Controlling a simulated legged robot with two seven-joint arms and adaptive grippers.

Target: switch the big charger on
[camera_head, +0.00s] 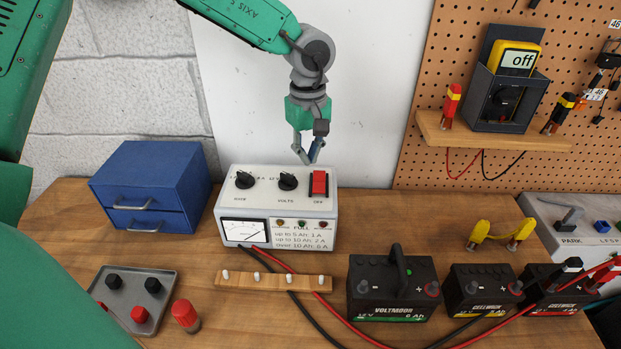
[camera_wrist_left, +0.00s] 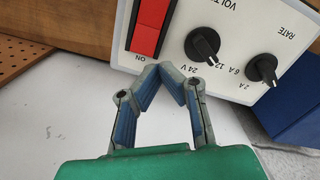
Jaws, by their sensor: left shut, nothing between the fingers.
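The big charger (camera_head: 275,208) is a white box on the bench with two black knobs, a meter and colored lamps on its front. Its red rocker switch (camera_head: 319,183) is at the top panel's right end, with OFF at the near end. In the left wrist view the switch (camera_wrist_left: 149,27) shows its ON end towards my gripper; I cannot tell surely which way it is tipped. My left gripper (camera_head: 308,158) is shut and empty, just behind and above the switch. Its fingertips (camera_wrist_left: 167,68) meet beside the ON end, and contact cannot be told.
A blue drawer box (camera_head: 150,188) stands left of the charger. A wooden strip with white pegs (camera_head: 273,281) lies in front. Batteries (camera_head: 393,287) stand at right, with red and black cables across the bench. A shelf (camera_head: 500,134) holds a meter reading off (camera_head: 515,59).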

